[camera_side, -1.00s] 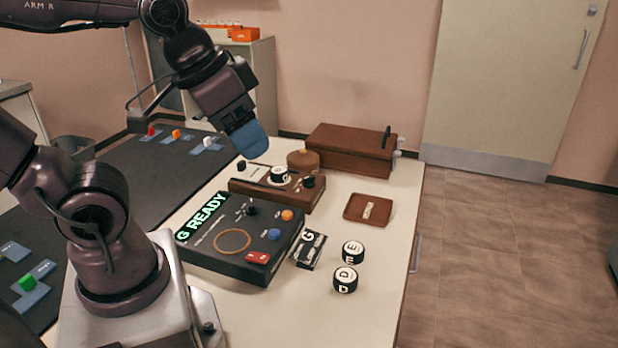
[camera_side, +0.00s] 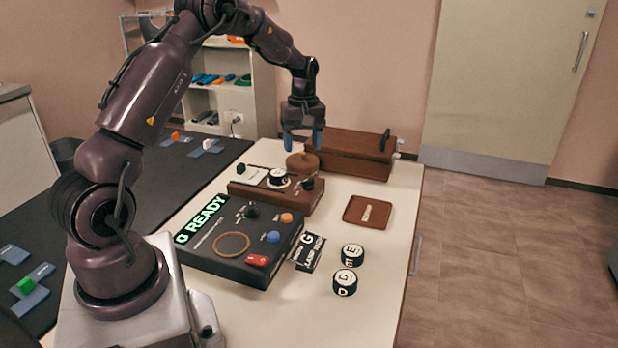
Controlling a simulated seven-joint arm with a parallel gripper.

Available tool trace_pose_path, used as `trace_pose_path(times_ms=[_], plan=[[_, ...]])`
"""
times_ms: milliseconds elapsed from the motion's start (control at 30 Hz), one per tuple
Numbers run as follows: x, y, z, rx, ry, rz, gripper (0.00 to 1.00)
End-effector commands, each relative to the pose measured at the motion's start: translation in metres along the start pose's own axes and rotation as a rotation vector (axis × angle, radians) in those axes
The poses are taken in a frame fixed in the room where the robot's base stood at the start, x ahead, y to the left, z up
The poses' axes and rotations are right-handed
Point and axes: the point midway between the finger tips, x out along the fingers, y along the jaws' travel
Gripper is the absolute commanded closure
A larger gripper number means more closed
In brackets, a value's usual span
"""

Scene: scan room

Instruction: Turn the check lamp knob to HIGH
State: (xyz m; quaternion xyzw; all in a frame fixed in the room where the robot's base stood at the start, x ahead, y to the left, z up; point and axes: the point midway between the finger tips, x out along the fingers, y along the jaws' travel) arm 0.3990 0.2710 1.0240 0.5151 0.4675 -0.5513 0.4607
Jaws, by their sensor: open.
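Two dark knobs show. One knob (camera_side: 308,184) is on the right of the brown box (camera_side: 250,194), and another knob (camera_side: 251,212) is near the top of the black panel (camera_side: 210,262). Their lettering is too small to read, so I cannot tell which is the check lamp knob or where either points. A lit green sign reading "G READY" (camera_side: 202,220) is on the panel's left. My gripper (camera_side: 303,141) points down with its blue fingers apart and empty. In the picture it is above the brown box, over a round brown object (camera_side: 302,161), touching neither knob.
A white-topped puck (camera_side: 279,176) sits on the brown box. A large brown case (camera_side: 348,154) stands behind. A brown tray (camera_side: 353,216), a card marked G (camera_side: 309,254), and two pucks, E (camera_side: 352,253) and D (camera_side: 345,282), lie right. The table's front right is clear.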

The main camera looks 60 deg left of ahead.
Motion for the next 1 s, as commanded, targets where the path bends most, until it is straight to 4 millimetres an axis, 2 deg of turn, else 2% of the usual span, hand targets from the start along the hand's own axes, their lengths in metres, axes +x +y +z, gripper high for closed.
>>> trace_pose_path(times_ms=[67, 133, 233, 467, 1000], plan=[[0.006, 0.011, -0.018, -0.132, 0.008, 0.010, 0.38], [-0.004, 0.021, -0.025, -0.226, 0.025, 0.036, 0.38], [-0.013, 0.025, -0.027, -0.327, 0.030, 0.052, 0.38], [-0.004, 0.024, -0.026, -0.405, 0.022, 0.044, 0.38], [0.096, 0.028, -0.029, -0.402, 0.022, 0.045, 0.38]])
